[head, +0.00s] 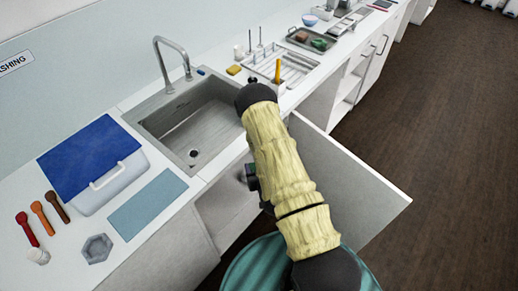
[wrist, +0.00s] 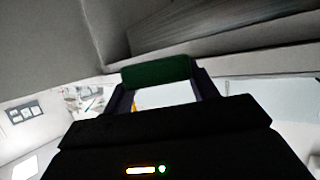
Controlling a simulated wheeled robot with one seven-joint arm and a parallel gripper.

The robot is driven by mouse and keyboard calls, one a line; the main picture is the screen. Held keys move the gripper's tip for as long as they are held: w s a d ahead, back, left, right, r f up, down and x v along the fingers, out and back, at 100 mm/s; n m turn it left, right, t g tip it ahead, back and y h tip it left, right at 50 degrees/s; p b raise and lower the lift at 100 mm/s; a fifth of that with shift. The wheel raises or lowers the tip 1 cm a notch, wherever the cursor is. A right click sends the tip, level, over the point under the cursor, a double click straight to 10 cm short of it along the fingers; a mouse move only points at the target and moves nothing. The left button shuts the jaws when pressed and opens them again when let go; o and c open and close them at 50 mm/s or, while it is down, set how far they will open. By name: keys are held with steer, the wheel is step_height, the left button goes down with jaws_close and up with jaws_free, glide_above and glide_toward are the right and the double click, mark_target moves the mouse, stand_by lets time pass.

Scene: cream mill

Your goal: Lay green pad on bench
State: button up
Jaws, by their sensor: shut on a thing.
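My gripper (wrist: 157,90) is shut on a dark green pad (wrist: 155,70), held across the fingertips in the wrist view. In the head view my gripper (head: 250,177) is mostly hidden behind my arm, low in front of the sink, beside the open cupboard; a small bit of green shows there. The white bench (head: 215,165) runs from the lower left to the upper right, above the gripper's place in the picture. The pad is apart from the bench top as far as I can see.
The cupboard door (head: 345,175) stands open to the right of my arm. On the bench are a sink (head: 190,120), a blue-lidded tub (head: 95,160), a blue mat (head: 148,204), a hexagonal dish (head: 97,248), several spoons, a dish rack (head: 290,67) and a tray (head: 296,38) with a green item (head: 319,44).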

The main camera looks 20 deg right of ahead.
steer(key=r+p, duration=0.2)
steer(key=r, duration=0.1)
steer(key=s+r+p, duration=0.1)
steer(key=r+p, duration=0.2)
steer(key=a+r+p, duration=0.1)
steer(key=r+p, duration=0.2)
steer(key=shift+s+r, duration=0.2)
steer(key=shift+s, duration=0.1)
steer(key=shift+f, duration=0.1)
